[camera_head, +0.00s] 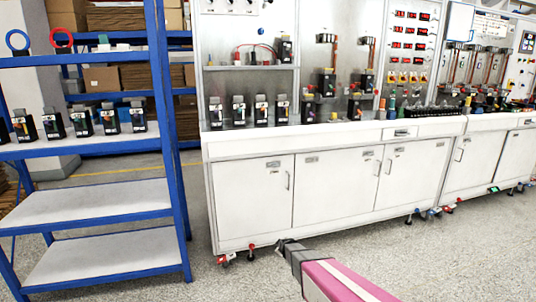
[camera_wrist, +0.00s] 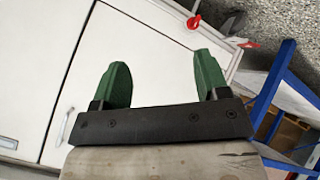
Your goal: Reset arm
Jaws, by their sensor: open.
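My gripper (camera_wrist: 160,85) is open and empty in the wrist view, with two green fingers spread apart. White cabinet doors and the floor show behind it. In the head view my arm reaches up from the bottom edge, and its dark end (camera_head: 287,248) is low in front of the white test bench (camera_head: 300,139). Several black breakers stand on the bench top, among them one at the left (camera_head: 216,112). More black breakers, such as this one (camera_head: 53,124), stand on the blue shelf rack at the left. My gripper touches none of them.
The blue rack (camera_head: 166,130) stands left of the bench, with bare lower shelves (camera_head: 90,200). A second bench (camera_head: 500,119) adjoins on the right. Cardboard boxes (camera_head: 137,77) sit on racks behind. The grey floor (camera_head: 420,255) in front is clear.

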